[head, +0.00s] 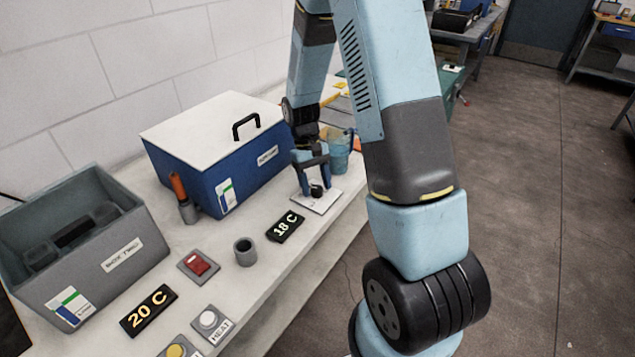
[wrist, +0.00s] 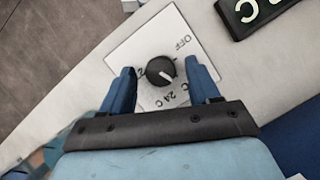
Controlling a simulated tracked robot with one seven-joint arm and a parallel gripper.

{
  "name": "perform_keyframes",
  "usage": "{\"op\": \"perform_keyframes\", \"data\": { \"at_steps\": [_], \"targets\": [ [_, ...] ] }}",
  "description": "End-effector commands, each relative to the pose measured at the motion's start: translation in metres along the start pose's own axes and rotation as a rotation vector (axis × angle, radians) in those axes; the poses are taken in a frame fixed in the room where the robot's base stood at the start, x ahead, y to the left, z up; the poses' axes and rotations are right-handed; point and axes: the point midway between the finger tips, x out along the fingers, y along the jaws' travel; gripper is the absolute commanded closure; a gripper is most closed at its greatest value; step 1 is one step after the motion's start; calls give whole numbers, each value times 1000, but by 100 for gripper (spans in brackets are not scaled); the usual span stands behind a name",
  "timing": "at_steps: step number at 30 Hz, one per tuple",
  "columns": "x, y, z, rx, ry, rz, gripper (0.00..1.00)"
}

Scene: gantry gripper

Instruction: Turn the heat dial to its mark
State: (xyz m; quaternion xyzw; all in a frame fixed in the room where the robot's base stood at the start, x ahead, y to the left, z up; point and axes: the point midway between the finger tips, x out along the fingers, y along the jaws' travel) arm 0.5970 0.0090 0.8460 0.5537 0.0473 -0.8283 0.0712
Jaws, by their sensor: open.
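The heat dial (wrist: 160,70) is a round black knob with a white pointer line, on a white plate (wrist: 135,45). The plate reads OFF at upper right and 24 C below the knob in the wrist view; another label at left is partly hidden by a finger. The pointer slants to the lower right, between OFF and 24 C. My gripper (wrist: 160,67) is open, with one blue finger on each side of the knob and visible gaps. In the head view my gripper (head: 313,178) is directly over the dial (head: 316,191).
A black 18 C display (head: 285,226) lies beside the plate, and a 20 C display (head: 149,310) farther left. A blue box (head: 240,165), grey toolbox (head: 120,255), red switch (head: 199,264), grey cup (head: 245,252) and blue-green mug (head: 339,152) stand on the bench.

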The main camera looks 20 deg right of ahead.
Motion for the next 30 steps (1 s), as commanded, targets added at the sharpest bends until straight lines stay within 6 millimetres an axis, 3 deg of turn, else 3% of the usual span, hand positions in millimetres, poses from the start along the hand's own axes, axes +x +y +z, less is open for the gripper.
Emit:
{"op": "perform_keyframes", "data": {
  "at_steps": [5,21,30],
  "targets": [
    [-8,0,0,0,1,0,39],
    [-106,0,-2,0,3,0,39],
    [-136,0,-2,0,1,0,39]
  ]
}}
